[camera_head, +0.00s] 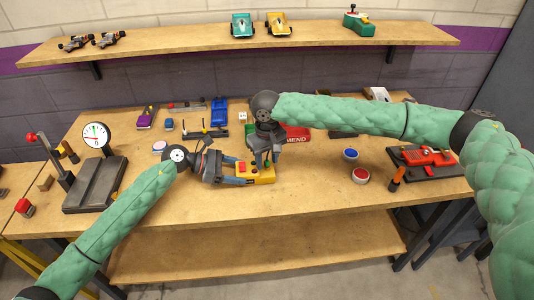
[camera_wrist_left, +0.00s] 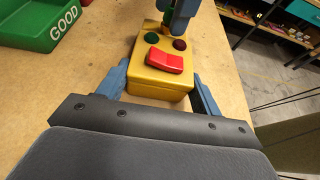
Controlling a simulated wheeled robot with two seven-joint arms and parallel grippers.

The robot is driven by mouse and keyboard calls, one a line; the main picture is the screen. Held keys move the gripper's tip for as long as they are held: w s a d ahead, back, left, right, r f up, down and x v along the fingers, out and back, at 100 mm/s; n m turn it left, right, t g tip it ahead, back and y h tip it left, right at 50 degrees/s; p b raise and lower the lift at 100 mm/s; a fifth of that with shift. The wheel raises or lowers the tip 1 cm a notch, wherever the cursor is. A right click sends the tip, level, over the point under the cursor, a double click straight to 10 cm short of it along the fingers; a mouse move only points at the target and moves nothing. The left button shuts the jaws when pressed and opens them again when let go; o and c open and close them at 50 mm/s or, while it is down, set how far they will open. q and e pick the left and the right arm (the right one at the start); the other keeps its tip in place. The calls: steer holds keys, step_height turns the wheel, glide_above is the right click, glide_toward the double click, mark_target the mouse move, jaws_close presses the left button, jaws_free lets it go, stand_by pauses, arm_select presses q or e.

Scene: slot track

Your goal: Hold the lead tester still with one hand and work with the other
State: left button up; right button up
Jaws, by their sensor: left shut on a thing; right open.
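The lead tester is a yellow box (camera_head: 263,178) near the middle of the bench. In the left wrist view the tester (camera_wrist_left: 152,82) shows a red rocker (camera_wrist_left: 165,60), a green round part (camera_wrist_left: 150,38) and a dark red round part (camera_wrist_left: 180,44) on top. My left gripper (camera_head: 243,174) is shut on the tester, with one finger along each side. My right gripper (camera_head: 264,160) is open just above the tester's far end. One of its fingers (camera_wrist_left: 184,12) shows close over the round parts; I cannot tell whether it touches them.
A green tray marked GOOD (camera_wrist_left: 35,28) lies beside the tester. A red tray marked MEND (camera_head: 298,134) is behind my right gripper. A dial gauge (camera_head: 95,134) stands left; blue (camera_head: 350,154) and red (camera_head: 360,175) buttons and a red car (camera_head: 428,156) are right. The front bench strip is clear.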

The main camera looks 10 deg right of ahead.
mark_target(267, 161)
jaws_close()
steer(key=c, duration=0.7)
jaws_free()
jaws_close()
steer(key=shift+r, duration=2.05)
arm_select(q)
steer(key=o, duration=1)
